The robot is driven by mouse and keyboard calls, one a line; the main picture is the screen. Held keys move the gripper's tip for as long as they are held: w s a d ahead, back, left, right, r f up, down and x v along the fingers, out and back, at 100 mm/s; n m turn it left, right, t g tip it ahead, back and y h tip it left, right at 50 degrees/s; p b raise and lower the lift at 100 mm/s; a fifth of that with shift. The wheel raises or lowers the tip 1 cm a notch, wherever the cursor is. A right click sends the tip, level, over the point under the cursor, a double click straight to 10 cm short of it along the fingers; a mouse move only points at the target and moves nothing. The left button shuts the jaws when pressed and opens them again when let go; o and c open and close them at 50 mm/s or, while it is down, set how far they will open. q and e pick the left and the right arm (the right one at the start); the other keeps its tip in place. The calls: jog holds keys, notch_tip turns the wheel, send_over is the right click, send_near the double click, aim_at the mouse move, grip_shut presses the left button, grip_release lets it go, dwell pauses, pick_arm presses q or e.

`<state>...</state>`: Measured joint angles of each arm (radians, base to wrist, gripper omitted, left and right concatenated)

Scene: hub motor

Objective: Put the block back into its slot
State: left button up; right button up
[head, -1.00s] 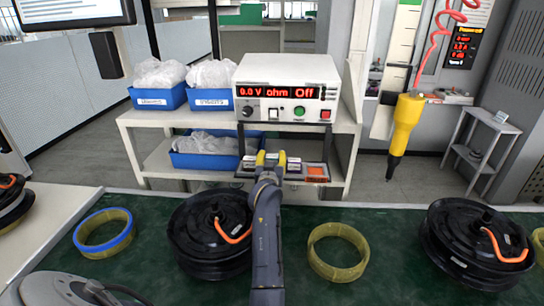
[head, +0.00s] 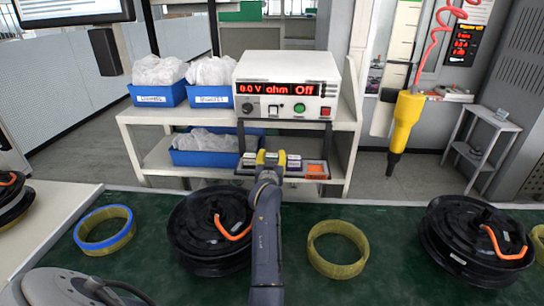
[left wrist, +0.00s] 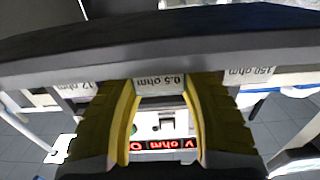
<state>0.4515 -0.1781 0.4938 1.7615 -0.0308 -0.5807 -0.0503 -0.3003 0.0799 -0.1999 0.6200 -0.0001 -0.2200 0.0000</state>
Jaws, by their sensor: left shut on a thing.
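My left gripper (head: 270,158) has its yellow fingers at the rack (head: 317,171) below the meter. In the left wrist view the fingers (left wrist: 160,100) are on both sides of a block labelled 0.5 ohm (left wrist: 160,84), shut on it. The labels read upside down there. Blocks labelled 12 ohm (left wrist: 76,88) and 150 ohm (left wrist: 250,72) sit on either side of it along the dark rack edge. The fingers partly hide the held block in the head view. I cannot tell how deep it sits in its slot. My right gripper is not in view.
The white meter (head: 287,90) reads "0.0 V ohm Off" on the shelf above the rack. Blue bins (head: 213,95) stand to its left. Hub motors (head: 212,235) and yellow rings (head: 337,250) lie on the green bench. A yellow tool (head: 405,120) hangs at right.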

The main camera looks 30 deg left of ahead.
pick_arm(q)
jog(key=shift+f, duration=0.15)
jog(key=o, duration=1.4)
